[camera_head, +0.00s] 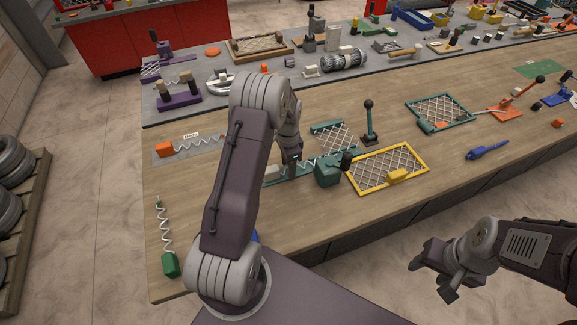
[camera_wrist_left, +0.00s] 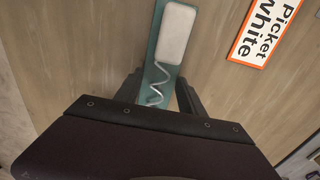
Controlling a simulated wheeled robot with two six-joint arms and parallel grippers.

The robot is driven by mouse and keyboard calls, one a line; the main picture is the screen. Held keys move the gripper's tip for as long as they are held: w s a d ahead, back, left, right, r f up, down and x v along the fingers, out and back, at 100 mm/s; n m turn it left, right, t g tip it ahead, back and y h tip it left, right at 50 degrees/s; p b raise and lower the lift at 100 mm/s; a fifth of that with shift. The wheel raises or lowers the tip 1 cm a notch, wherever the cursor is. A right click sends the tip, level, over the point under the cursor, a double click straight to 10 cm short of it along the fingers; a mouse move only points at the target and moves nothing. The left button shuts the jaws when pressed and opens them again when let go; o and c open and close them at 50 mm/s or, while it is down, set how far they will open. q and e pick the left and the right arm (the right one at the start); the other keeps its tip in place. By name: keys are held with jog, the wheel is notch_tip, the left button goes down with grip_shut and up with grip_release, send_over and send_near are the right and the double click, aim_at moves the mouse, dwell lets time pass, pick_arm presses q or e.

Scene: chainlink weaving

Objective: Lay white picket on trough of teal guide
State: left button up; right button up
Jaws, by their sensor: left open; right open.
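The white picket has a white block handle (camera_wrist_left: 176,34) and a wavy wire (camera_wrist_left: 154,92). In the left wrist view it lies lengthwise along the teal guide (camera_wrist_left: 157,20), within its width. In the head view the teal guide (camera_head: 302,168) lies on the wooden bench, and the white handle (camera_head: 271,170) shows at its left end. My left gripper (camera_head: 292,166) is down at the guide, its open fingers (camera_wrist_left: 160,94) on either side of guide and wire. Its dark body hides the wire's far part. My right gripper (camera_head: 436,275) is open and empty, off the bench's front edge.
A "Picket white" label (camera_wrist_left: 265,30) lies beside the guide. A teal machine block (camera_head: 328,173) and a yellow mesh frame (camera_head: 408,187) stand right of my left gripper. An orange-handled picket (camera_head: 165,149) and green-handled picket (camera_head: 170,264) lie left. Bare bench (camera_head: 290,226) is in front.

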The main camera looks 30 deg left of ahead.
pick_arm(q)
notch_tip(320, 180, up, 9)
jog(key=shift+f+b, duration=0.2)
jog(key=shift+b, duration=0.15)
dwell(0.4)
jog(key=s+d+r+m+t, duration=0.1)
jog(key=s+d+r, duration=0.3)
jog(key=d+r, duration=0.25)
jog(key=s+d+f+n, duration=0.2)
jog(key=s+n, duration=0.2)
jog(key=s, duration=0.3)
jog(key=s+d+f+n, duration=0.2)
jog(key=s+f+n, duration=0.1)
jog(key=s+n, duration=0.2)
jog(key=shift+s+d+f+n, duration=0.15)
jog(key=shift+s+d+n, duration=0.15)
jog(key=shift+s, duration=0.85)
